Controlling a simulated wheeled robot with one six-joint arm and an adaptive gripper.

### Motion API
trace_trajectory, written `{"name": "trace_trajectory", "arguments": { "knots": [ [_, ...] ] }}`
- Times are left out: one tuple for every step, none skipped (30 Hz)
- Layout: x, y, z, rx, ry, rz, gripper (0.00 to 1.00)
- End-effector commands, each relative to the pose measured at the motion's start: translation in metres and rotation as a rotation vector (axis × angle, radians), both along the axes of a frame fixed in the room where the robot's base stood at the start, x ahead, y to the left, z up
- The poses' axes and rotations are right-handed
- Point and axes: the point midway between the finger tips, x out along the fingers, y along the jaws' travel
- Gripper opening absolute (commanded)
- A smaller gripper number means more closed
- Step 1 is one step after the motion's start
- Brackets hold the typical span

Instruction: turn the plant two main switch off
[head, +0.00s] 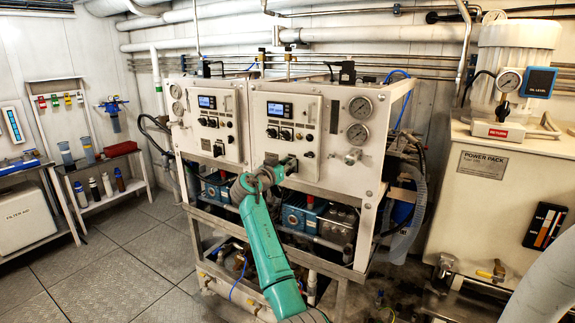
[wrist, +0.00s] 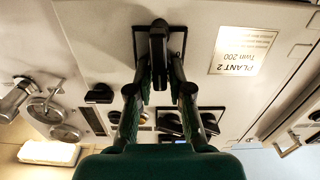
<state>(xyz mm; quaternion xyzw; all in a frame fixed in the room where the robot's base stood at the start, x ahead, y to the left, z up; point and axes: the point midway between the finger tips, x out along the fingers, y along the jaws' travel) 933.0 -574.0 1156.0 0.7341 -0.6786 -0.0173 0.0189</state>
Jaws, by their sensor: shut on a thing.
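The plant two main switch is a black handle (wrist: 158,42) on a dark square plate, below the controls on the panel front. A "PLANT 2 Twin 200" label (wrist: 243,50) is beside it, upside down in the wrist view. My gripper (wrist: 160,72) is shut on the handle, one finger on each side. The handle runs up and down in the wrist view. In the head view my gripper (head: 284,165) is at the lower part of the right-hand cabinet front (head: 312,155); it and my green arm hide most of the switch there.
Two round gauges (head: 359,121) and a small lever valve (head: 352,156) are right of the switch. The left-hand cabinet (head: 210,125) stands close by. Pumps and pipes (head: 295,215) lie below within the frame. Floor (head: 110,265) at left is clear.

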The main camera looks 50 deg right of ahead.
Motion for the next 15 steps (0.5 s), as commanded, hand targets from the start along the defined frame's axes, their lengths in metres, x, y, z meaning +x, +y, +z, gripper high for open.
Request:
{"name": "trace_trajectory", "arguments": {
  "knots": [
    [0.0004,-0.0001,-0.0005,-0.001,0.022,0.0,0.0],
    [0.0007,0.0,-0.0006,-0.002,0.037,0.0,0.0],
    [0.0011,-0.0001,-0.0008,-0.004,0.062,0.0,0.0],
    [0.0014,-0.0001,-0.0009,-0.005,0.081,0.0,0.0],
    [0.0018,-0.0001,-0.001,-0.007,0.102,0.0,0.0],
    [0.0023,0.0,-0.0011,-0.009,0.133,0.0,0.0],
    [0.0026,0.0,-0.0012,-0.011,0.159,0.0,0.0],
    [0.0031,0.0,-0.0014,-0.013,0.184,0.0,0.0],
    [0.0036,0.0001,-0.0017,-0.015,0.219,0.0,0.0],
    [0.004,0.0001,-0.0018,-0.017,0.246,0.0,0.0],
    [0.0045,0.0002,-0.002,-0.02,0.274,0.0,0.0],
    [0.005,0.0002,-0.0023,-0.023,0.313,0.0,0.0],
    [0.0054,0.0002,-0.0024,-0.025,0.341,0.0,0.0],
    [0.0058,0.0003,-0.0026,-0.027,0.37,0.0,0.0],
    [0.0063,0.0003,-0.0028,-0.03,0.408,0.0,0.0]
  ]
}}
